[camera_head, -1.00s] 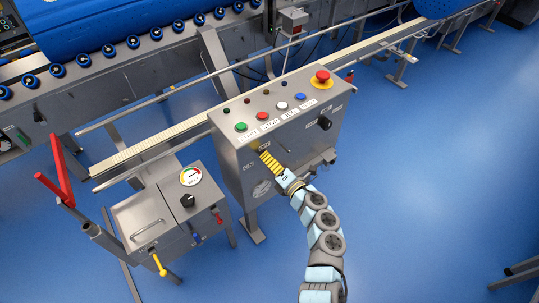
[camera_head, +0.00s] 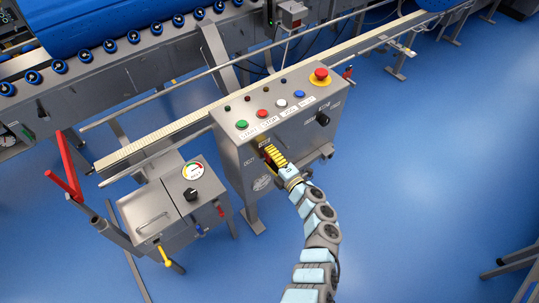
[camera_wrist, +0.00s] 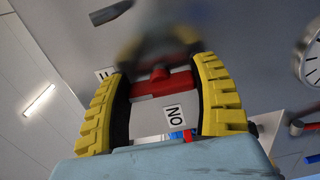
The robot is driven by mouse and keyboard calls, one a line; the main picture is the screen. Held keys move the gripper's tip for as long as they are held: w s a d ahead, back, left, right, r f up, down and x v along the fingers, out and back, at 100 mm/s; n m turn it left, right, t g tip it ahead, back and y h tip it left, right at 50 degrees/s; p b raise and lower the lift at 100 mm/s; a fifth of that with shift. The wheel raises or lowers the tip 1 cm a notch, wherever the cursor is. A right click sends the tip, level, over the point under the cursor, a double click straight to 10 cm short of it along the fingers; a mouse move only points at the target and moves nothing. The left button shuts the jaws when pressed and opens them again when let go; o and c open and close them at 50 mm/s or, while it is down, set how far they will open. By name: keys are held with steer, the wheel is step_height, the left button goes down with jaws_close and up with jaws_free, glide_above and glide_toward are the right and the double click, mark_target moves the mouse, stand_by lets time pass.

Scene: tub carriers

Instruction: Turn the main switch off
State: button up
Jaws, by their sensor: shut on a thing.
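The main switch shows in the wrist view as a red handle (camera_wrist: 170,84) on the grey panel face, with a small label reading ON upside down beside it. My gripper (camera_wrist: 160,78) has its two yellow ribbed fingers on either side of the red handle, shut on it. In the head view my gripper (camera_head: 268,150) reaches the front face of the grey control box (camera_head: 232,170), below the green and red buttons. There the fingers mostly hide the switch, so its angle is hard to read.
The box top carries several coloured buttons and a red emergency stop (camera_head: 320,75). A black knob (camera_head: 323,119) is on the front face to the right. A smaller cabinet with a dial gauge (camera_head: 193,170) and a red lever (camera_head: 68,165) stand left.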

steer(key=shift+r, duration=0.1)
steer(key=o, duration=0.9)
steer(key=v, duration=1.2)
